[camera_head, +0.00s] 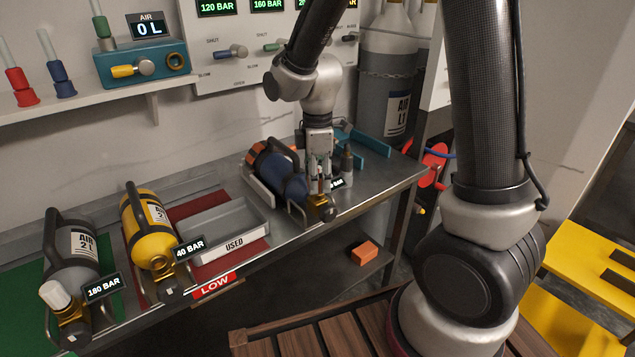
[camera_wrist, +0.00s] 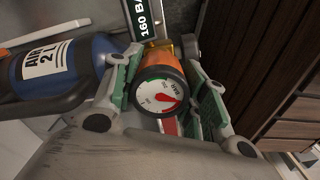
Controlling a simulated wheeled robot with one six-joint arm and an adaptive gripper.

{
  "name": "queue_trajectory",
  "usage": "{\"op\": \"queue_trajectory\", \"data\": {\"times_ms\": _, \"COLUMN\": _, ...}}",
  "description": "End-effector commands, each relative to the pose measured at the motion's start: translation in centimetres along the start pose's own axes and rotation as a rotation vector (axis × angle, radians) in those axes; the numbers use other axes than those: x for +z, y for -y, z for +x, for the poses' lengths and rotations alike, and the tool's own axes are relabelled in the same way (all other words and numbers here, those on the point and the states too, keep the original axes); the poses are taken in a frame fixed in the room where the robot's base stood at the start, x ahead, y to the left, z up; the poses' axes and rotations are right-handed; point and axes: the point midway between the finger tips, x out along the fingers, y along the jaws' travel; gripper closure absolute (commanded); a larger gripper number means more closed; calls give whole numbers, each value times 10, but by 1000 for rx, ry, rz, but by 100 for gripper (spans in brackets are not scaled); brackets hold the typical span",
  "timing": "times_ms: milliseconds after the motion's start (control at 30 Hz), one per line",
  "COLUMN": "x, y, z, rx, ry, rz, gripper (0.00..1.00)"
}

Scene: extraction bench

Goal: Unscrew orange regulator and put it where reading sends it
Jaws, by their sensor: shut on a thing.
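The orange regulator (camera_wrist: 160,72) has a round white dial (camera_wrist: 158,94) with a red needle. It sits at the valve end of the blue cylinder (camera_wrist: 55,72), marked AIR 2 L, and looks still attached. In the head view the blue cylinder (camera_head: 283,178) lies in a cradle on the bench, and my gripper (camera_head: 320,178) points down at its valve end. In the wrist view my gripper's green-padded fingers (camera_wrist: 160,100) are shut on the regulator from both sides. A display (camera_wrist: 150,18) beside it reads 160 BA, the rest cut off. The regulator is mostly hidden in the head view.
A grey tray marked USED (camera_head: 218,228) stands left of the blue cylinder. A yellow cylinder (camera_head: 150,225) shows 40 BAR by a red LOW sign (camera_head: 213,286); a grey cylinder (camera_head: 72,265) on a green mat shows 180 BAR. Teal rests (camera_head: 362,140) lie behind my gripper.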

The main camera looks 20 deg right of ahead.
Motion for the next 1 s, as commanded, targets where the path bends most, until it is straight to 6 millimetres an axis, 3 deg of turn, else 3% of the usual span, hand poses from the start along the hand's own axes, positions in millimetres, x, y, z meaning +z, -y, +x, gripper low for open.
{"op": "queue_trajectory", "data": {"times_ms": 100, "x": 0, "y": 0, "z": 0, "rx": 0, "ry": 0, "rz": 2, "gripper": 86}}
{"op": "queue_trajectory", "data": {"times_ms": 133, "x": 0, "y": 0, "z": 0, "rx": 0, "ry": 0, "rz": 2, "gripper": 55}}
{"op": "queue_trajectory", "data": {"times_ms": 267, "x": 0, "y": 0, "z": 0, "rx": 0, "ry": 0, "rz": 3, "gripper": 34}}
{"op": "queue_trajectory", "data": {"times_ms": 633, "x": 0, "y": 0, "z": 0, "rx": 0, "ry": 0, "rz": 55, "gripper": 34}}
{"op": "queue_trajectory", "data": {"times_ms": 1000, "x": 0, "y": 0, "z": 0, "rx": 0, "ry": 0, "rz": 615, "gripper": 34}}
